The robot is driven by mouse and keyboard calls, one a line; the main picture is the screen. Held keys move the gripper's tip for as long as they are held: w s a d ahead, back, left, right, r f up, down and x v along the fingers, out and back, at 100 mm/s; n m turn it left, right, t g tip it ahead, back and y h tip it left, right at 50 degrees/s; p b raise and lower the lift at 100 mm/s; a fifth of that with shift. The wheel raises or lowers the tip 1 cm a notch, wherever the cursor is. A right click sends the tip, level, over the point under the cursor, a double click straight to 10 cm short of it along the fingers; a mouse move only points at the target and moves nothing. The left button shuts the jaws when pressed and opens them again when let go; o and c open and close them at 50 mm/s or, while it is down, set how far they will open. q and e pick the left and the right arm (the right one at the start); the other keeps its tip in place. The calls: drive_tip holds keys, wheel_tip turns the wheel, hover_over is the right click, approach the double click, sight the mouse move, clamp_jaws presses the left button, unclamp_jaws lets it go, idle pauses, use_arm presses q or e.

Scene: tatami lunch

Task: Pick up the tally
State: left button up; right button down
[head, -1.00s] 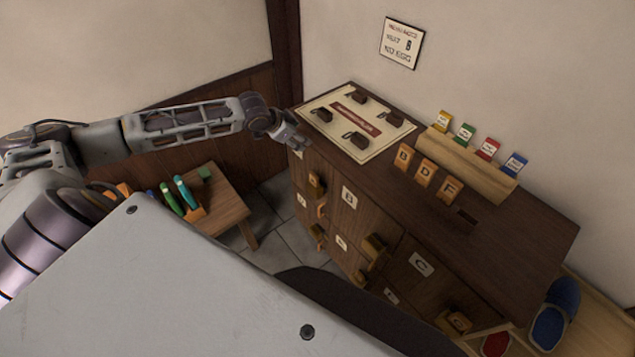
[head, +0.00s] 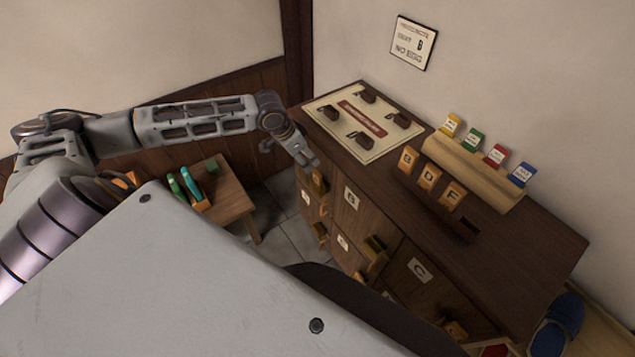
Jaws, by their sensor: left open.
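Wooden tallies lettered B (head: 407,158), D (head: 429,175) and F (head: 452,194) stand in a row on top of the dark locker cabinet (head: 530,240). An orange-brown wooden tag (head: 319,183) juts from the upper left locker door, and another wooden piece (head: 375,247) juts from the door by B. I cannot tell which one the task means. My left gripper (head: 307,157) is open and empty, at the cabinet's left front edge, just above the upper left tag. Its fingers partly hide that door. My right gripper is not in view.
A mat with several dark pieces (head: 385,148) lies on the cabinet top. A wooden rack (head: 470,175) holds coloured cards. A small stool (head: 228,192) with green-handled items stands left. Blue slippers (head: 560,322) lie at the lower right. A sign (head: 413,42) hangs above.

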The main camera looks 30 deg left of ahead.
sight(317, 173)
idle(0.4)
use_arm(q)
drive_tip(key=shift+x, duration=4.3)
drive_tip(key=shift+w, duration=0.15)
drive_tip(key=shift+p+x, duration=0.4)
drive_tip(key=shift+x, duration=2.15)
drive_tip(key=c, duration=1.1)
drive_tip(key=shift+w+r, duration=0.1)
drive_tip(key=shift+r, duration=0.05)
